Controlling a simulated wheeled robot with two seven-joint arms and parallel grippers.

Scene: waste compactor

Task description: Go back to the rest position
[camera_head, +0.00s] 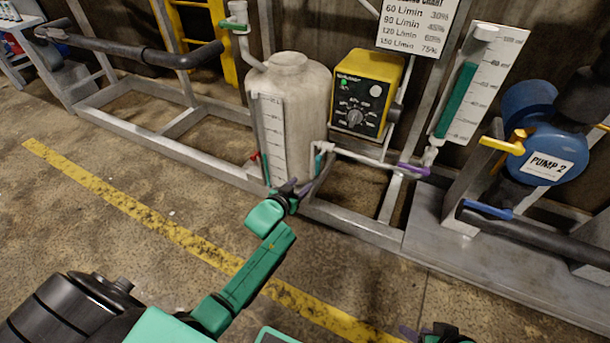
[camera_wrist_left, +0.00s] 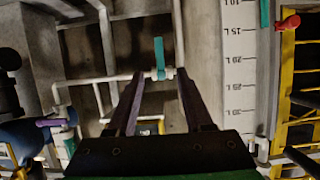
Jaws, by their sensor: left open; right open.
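My left gripper (camera_head: 304,187) is open just in front of the lower right side of the white tank (camera_head: 300,90). In the left wrist view its two fingers (camera_wrist_left: 160,74) are apart. A teal valve handle (camera_wrist_left: 159,52) on a white pipe (camera_wrist_left: 110,78) shows between and beyond the fingertips. I cannot tell whether the fingers touch it. In the head view the pipe (camera_head: 360,158) runs right from the tank to a purple handle (camera_head: 413,169). My right gripper (camera_head: 440,336) shows only in small part at the bottom edge.
A yellow control box (camera_head: 366,92) sits right of the tank. A blue pump (camera_head: 548,155) labelled PUMP 2 stands at the right. A grey metal frame (camera_head: 170,150) runs along the wall. The concrete floor with the yellow line (camera_head: 130,205) is clear at the left.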

